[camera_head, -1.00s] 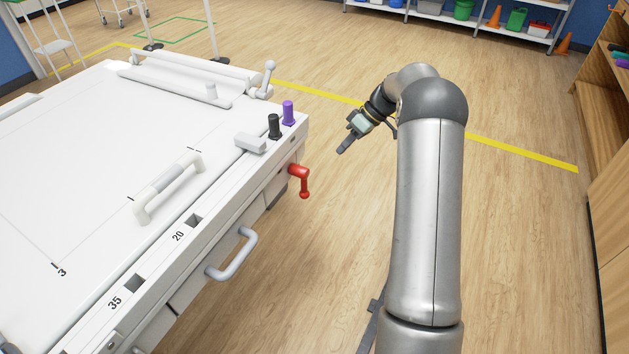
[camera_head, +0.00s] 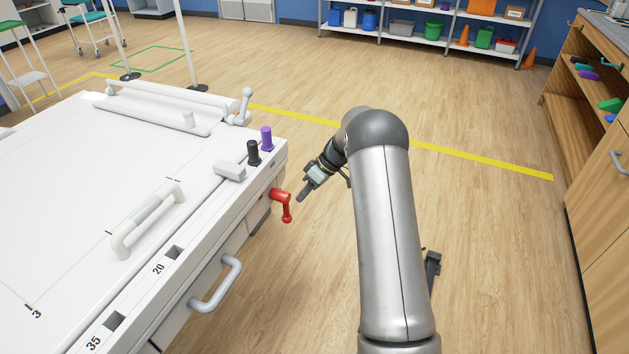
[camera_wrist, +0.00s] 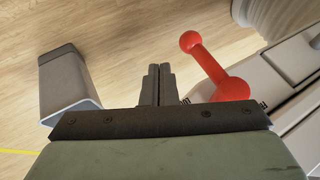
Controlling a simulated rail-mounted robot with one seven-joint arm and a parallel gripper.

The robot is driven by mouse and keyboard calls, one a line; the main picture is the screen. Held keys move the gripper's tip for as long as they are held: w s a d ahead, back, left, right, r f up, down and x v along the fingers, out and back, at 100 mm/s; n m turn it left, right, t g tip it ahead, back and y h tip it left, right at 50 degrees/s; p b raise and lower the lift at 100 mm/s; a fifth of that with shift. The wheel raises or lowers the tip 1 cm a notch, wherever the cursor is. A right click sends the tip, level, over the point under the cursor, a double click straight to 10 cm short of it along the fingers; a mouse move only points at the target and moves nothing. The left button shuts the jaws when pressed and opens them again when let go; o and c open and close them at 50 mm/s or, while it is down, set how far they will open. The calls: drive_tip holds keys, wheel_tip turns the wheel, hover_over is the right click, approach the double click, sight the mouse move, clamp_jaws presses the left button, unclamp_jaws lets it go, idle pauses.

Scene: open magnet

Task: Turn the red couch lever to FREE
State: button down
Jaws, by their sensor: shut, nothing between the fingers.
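The red couch lever (camera_head: 284,203) sticks out from the right side of the white couch, its handle hanging down with a round knob at the end. In the wrist view the red lever (camera_wrist: 208,66) lies just right of my fingers, its hub near the couch side and its knob farther out. My gripper (camera_head: 300,198) is a little right of the lever, pointing toward it, with a small gap seen between them. In the wrist view my gripper (camera_wrist: 159,70) has its two fingers together, with nothing between them. No FREE marking is legible.
The white couch (camera_head: 60,150) fills the left, with a black knob (camera_head: 253,153), a purple knob (camera_head: 266,139) and a grey side handle (camera_head: 217,284). A grey box-like part (camera_wrist: 68,85) stands left of my fingers in the wrist view. Open wooden floor lies to the right.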

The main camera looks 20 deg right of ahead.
drive_tip(key=s+a, duration=0.2)
drive_tip(key=a, duration=0.1)
drive_tip(key=shift+s+r, duration=0.15)
drive_tip(key=shift+s, duration=0.05)
